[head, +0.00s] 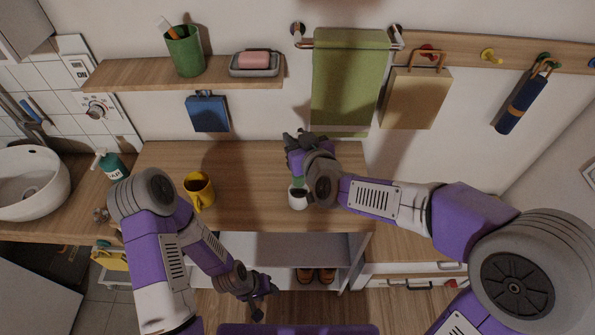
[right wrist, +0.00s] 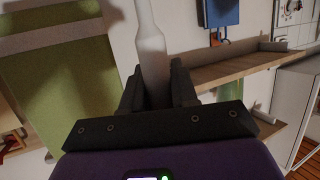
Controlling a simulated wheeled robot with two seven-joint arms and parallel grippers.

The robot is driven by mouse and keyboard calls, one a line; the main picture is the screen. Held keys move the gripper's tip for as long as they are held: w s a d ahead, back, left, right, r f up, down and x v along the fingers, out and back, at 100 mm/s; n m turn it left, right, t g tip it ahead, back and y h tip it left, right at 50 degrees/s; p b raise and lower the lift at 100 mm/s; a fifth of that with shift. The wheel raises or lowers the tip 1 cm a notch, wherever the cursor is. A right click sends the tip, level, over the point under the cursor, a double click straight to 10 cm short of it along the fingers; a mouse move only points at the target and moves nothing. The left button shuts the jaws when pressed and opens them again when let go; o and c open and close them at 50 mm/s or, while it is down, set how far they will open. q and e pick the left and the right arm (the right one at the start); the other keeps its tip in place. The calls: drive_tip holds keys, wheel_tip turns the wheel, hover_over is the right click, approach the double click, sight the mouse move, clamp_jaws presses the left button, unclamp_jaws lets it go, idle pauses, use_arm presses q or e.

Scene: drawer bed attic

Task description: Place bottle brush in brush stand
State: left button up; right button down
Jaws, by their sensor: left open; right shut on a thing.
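My right gripper (head: 299,140) is above the wooden counter. In the right wrist view it (right wrist: 156,88) is shut on a pale, narrow-necked thing (right wrist: 151,50), which I take to be the bottle brush's handle. In the head view the gripper and wrist hide most of the brush. A small white cup (head: 298,199), apparently the brush stand, stands on the counter just below the right wrist. A bit of green shows directly above its mouth; I cannot tell whether it is inside or above the cup. My left gripper (head: 262,298) is open and empty, low in front of the counter.
A yellow mug (head: 199,189) stands left of the cup on the counter (head: 248,160). A soap bottle (head: 110,166) and a white basin (head: 32,180) are farther left. A shelf (head: 135,75), green towel (head: 346,85) and hanging board (head: 414,98) are on the wall behind.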

drive_tip(key=shift+s+f+b, duration=0.2)
drive_tip(key=shift+f+b, duration=0.15)
drive_tip(key=shift+f, duration=0.8)
wheel_tip(320, 180, down, 6)
drive_tip(key=shift+w+r+b, duration=0.15)
drive_tip(key=shift+r+b, duration=0.05)
drive_tip(key=shift+b, duration=1)
drive_tip(key=shift+r, duration=0.1)
drive_tip(key=c, duration=1.3)
unclamp_jaws()
drive_tip(key=o, duration=0.4)
drive_tip(key=shift+o, duration=0.2)
